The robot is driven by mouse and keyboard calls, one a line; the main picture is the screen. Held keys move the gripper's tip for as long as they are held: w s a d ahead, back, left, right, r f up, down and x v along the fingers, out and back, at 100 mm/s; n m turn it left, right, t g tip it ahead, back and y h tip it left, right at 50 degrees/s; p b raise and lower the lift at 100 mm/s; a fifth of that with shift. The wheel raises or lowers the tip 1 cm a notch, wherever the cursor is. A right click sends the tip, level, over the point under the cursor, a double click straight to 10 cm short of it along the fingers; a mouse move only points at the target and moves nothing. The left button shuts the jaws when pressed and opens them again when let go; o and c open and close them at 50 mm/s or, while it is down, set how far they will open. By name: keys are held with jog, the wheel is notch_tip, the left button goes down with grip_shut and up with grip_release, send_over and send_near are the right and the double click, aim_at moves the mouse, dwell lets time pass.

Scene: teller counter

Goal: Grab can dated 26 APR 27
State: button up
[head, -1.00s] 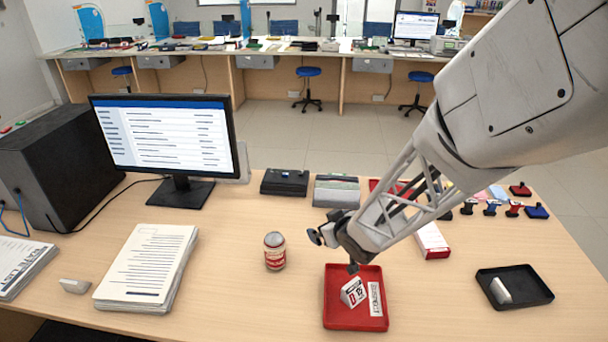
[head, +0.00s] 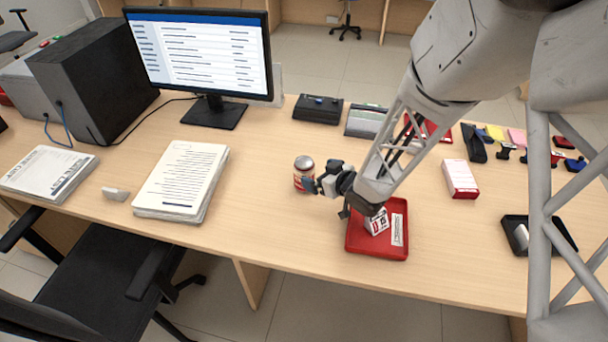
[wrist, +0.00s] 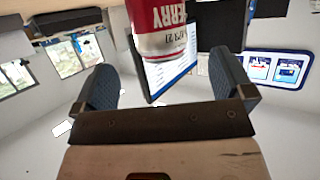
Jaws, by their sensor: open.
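A red and white can (head: 303,173) stands upright on the desk, right of the paper stack. In the wrist view the can (wrist: 162,30) is cut off by the top edge, showing "ERRY" and a small printed line too blurred to read fully. My gripper (head: 320,184) is just right of the can in the head view and partly covers its right side. In the wrist view my gripper (wrist: 163,80) has its two dark fingers wide apart, with nothing held. The can shows in line with the gap; I cannot tell whether it is between the fingertips.
A red tray (head: 362,245) with a white date block (head: 377,222) lies under my forearm. A paper stack (head: 182,180), a monitor (head: 200,55) and a black box (head: 318,108) stand around the can. Bare desk lies in front of the can. A black tray (head: 548,225) is at right.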

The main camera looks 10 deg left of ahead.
aim_at(304, 168)
jog(key=shift+x, duration=1.2)
jog(key=shift+w+a+f, duration=0.1)
jog(key=shift+a, duration=0.05)
jog(key=shift+x, duration=2.4)
jog(key=c, duration=1.2)
